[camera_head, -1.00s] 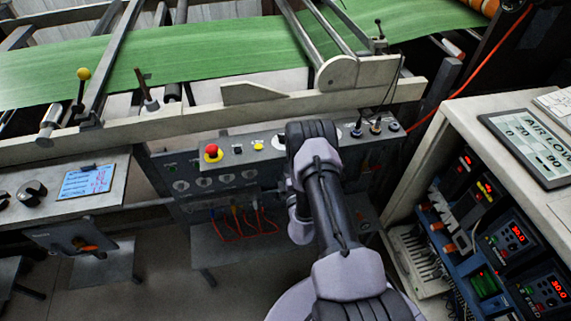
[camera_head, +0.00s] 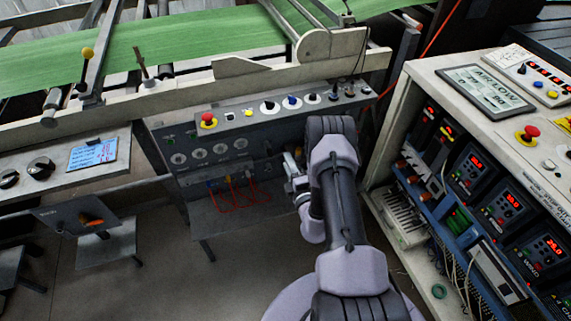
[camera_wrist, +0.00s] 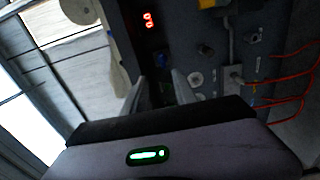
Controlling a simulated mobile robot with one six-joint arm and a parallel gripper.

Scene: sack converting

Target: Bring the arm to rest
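My arm (camera_head: 335,190) reaches up and forward from the bottom of the head view, bent at its top, in front of the grey control panel (camera_head: 215,175). My gripper (camera_wrist: 158,88) shows in the wrist view with its two fingers apart and no object seen between them. Its fingers point towards a dark panel with a red digital display (camera_wrist: 148,20), knobs and sockets.
The panel carries a red stop button (camera_head: 208,120) and red cables (camera_head: 232,195). A cabinet (camera_head: 440,75) with lit controllers (camera_head: 512,205) stands close on the right. Green sheet (camera_head: 180,50) runs across the machine behind. A side desk (camera_head: 115,170) is at left; open floor lies below.

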